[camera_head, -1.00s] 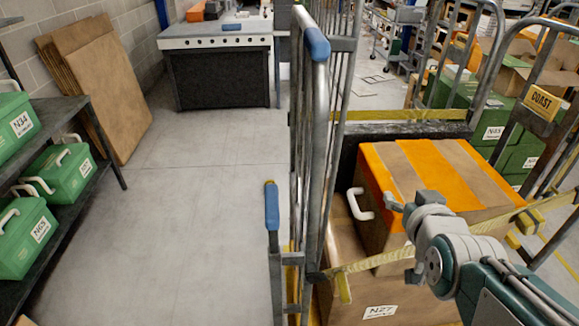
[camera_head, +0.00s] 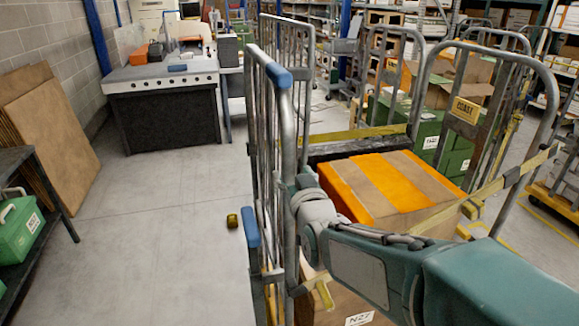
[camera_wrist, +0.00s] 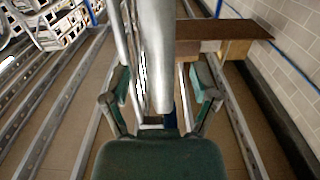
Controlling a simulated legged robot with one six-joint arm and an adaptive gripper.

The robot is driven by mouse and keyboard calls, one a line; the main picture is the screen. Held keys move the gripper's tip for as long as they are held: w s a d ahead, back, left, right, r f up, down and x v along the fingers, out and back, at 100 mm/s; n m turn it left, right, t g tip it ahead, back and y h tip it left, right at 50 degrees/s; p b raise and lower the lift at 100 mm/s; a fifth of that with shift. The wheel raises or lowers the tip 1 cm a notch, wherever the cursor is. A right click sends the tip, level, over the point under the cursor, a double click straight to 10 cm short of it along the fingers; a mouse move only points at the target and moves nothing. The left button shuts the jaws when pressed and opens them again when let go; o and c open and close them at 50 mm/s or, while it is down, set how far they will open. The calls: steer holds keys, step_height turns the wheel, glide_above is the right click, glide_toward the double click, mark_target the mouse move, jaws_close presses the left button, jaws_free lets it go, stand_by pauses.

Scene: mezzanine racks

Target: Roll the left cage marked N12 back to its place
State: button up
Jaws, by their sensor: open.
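A grey roll cage (camera_head: 287,150) with blue grips stands in the middle of the head view. A box with orange tape (camera_head: 385,185) and a lower box marked N27 (camera_head: 345,300) are seen beyond its near side frame. No N12 mark is readable. My arm reaches leftward across these boxes to the cage's side frame. In the wrist view my gripper (camera_wrist: 162,82) is open, its fingers on either side of a thick grey tube (camera_wrist: 157,45) of the cage. Contact cannot be told. In the head view the fingers are mostly hidden.
Clear floor lies left of the cage, with a small yellow-and-black object (camera_head: 232,220) on it. A workbench (camera_head: 160,110) stands behind. Brown boards (camera_head: 45,130) lean at the left wall near a shelf with green cases (camera_head: 18,225).

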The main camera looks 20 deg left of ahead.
mark_target(291, 169)
steer(key=x, duration=0.2)
steer(key=shift+w+a+f, duration=0.1)
steer(key=shift+w+a, duration=0.1)
steer(key=shift+a, duration=0.25)
steer(key=shift+w, duration=0.35)
steer(key=shift+d, duration=0.25)
steer(key=shift+c, duration=0.6)
steer(key=shift+a, duration=0.15)
jaws_close()
steer(key=shift+w+a, duration=0.1)
